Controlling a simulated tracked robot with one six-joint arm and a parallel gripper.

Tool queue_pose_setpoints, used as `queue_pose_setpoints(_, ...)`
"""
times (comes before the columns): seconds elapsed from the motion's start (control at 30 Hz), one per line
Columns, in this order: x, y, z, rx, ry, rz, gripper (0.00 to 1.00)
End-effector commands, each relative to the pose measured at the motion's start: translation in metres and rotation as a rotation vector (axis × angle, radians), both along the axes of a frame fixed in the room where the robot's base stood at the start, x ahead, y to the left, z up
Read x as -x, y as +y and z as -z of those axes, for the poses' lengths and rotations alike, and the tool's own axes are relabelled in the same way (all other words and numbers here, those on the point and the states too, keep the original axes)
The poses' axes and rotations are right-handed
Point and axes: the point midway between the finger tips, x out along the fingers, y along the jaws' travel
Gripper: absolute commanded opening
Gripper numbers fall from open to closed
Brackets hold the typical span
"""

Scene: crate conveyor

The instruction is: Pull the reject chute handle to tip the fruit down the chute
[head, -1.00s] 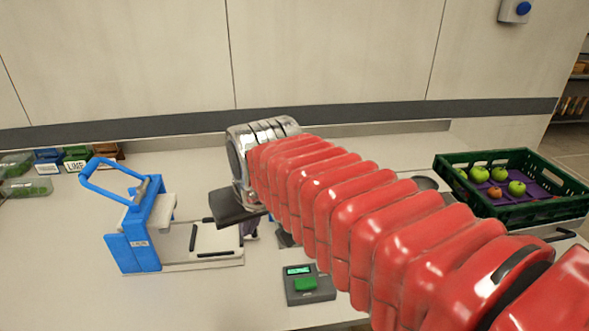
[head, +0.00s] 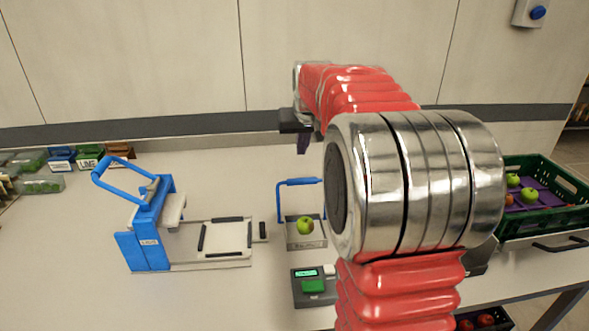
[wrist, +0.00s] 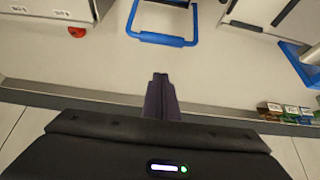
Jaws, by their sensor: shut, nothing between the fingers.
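The blue bar handle (head: 302,181) stands behind a small grey tray (head: 292,244), which holds a green apple (head: 306,225). The tray lies flat, as far as I can see. My gripper (head: 303,144) is raised near the back wall, beyond the handle and above it in the head view. Its dark purple fingers are shut with nothing between them. In the wrist view the shut fingertips (wrist: 160,78) point toward the blue handle (wrist: 162,40), with a gap of bare counter between. My arm hides the handle's right end and the counter to its right.
A blue press (head: 148,230) with a raised lever stands at left. A grey box with a green button (head: 313,286) sits in front of the tray. A green crate of apples (head: 572,222) is at right. A red object (wrist: 77,31) shows in the wrist view. Small tubs line the back left.

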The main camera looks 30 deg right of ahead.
Motion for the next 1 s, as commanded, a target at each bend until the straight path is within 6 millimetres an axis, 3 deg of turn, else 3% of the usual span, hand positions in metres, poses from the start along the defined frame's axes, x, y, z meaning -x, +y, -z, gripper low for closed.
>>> queue_pose_setpoints(0.13,-0.006,-0.014,0.003,0.001,-0.002,0.014,0.0)
queue_pose_setpoints(0.57,-0.007,-0.014,0.006,0.001,-0.001,0.013,0.0)
queue_pose_setpoints(1.0,-0.031,-0.025,0.053,-0.001,0.001,0.013,0.0)
